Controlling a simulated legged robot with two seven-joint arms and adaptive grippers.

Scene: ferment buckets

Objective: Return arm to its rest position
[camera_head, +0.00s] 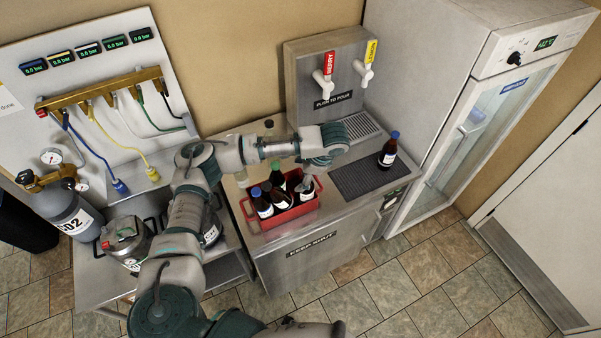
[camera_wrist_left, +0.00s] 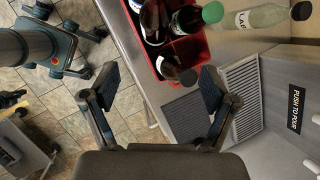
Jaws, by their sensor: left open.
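My left arm reaches across from the lower left in the head view, and its gripper (camera_head: 306,182) points down over the right end of the red crate (camera_head: 291,219). In the left wrist view the two fingers (camera_wrist_left: 157,82) stand wide apart with nothing between them. The crate (camera_wrist_left: 203,72) lies just beyond the fingertips and holds several dark bottles (camera_wrist_left: 186,20). One bottle (camera_wrist_left: 168,66) shows near the gap between the fingers, apart from them. My right gripper does not show.
A dark bottle with a blue cap (camera_head: 388,152) stands on the black mat (camera_head: 352,181). A tap tower (camera_head: 312,95) stands behind, a fridge (camera_head: 490,150) at the right. A gas cylinder (camera_head: 72,215) and a metal keg (camera_head: 124,240) stand at the left. The front floor is clear.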

